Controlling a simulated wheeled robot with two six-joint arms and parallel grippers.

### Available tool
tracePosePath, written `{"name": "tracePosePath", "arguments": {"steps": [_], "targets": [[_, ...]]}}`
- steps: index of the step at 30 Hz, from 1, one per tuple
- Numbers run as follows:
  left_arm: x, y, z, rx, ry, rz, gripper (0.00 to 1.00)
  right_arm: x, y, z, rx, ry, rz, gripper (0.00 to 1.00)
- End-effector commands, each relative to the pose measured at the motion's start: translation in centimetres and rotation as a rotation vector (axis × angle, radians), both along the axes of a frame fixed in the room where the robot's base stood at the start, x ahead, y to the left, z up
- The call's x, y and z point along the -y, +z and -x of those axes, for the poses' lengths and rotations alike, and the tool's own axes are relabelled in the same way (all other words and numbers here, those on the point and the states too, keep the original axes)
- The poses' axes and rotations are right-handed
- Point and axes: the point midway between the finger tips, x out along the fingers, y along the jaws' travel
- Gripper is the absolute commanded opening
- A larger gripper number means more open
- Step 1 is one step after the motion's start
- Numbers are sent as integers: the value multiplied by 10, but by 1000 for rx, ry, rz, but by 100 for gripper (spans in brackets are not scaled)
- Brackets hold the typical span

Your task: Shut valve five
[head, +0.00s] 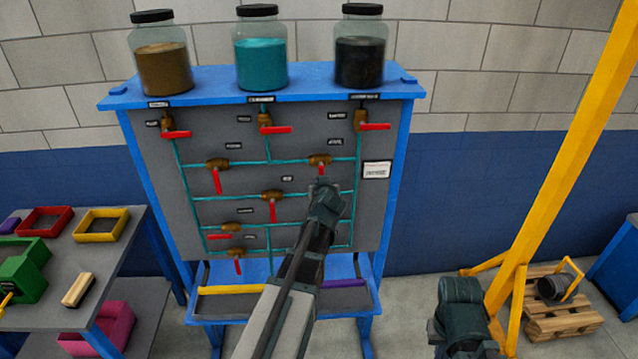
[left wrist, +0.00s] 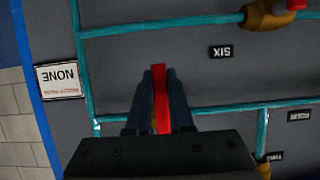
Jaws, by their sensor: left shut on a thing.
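A grey valve panel (head: 232,180) in a blue frame carries green pipes and several brass valves with red handles. My left gripper (head: 321,183) is at the middle-right valve (head: 319,159), whose red handle (head: 321,170) hangs down across the horizontal pipe. In the left wrist view, the fingers of my left gripper (left wrist: 158,105) are shut on this red handle (left wrist: 160,90), one on each side. The valve's label (head: 335,142) is too small to read. A "SIX" label (left wrist: 220,52) belongs to a neighbouring valve (left wrist: 268,14). My right gripper (head: 462,300) is low at right; its fingers cannot be made out.
Three jars stand on top, brown (head: 163,68), teal (head: 261,62) and black (head: 359,62). A card reading "NONE" (left wrist: 60,79) is beside the pipes. A grey bench (head: 105,255) with bins stands left. A yellow post (head: 567,150) and pallet (head: 562,318) are right.

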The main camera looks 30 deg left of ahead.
Motion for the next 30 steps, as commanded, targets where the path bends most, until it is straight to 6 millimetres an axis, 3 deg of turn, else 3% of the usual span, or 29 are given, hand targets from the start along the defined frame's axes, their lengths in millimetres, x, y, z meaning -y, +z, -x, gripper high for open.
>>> {"name": "tracePosePath", "arguments": {"steps": [17,18,22,30], "targets": [[2,-1,0,13,1,27,0,0,0,0,0,0,0,0],[2,-1,0,12,1,26,27,0,0,0,0,0,0,0],[2,0,0,13,1,25,50,0,0,0,0,0,0,0],[1,0,0,13,1,22,50,0,0,0,0,0,0,0]]}}
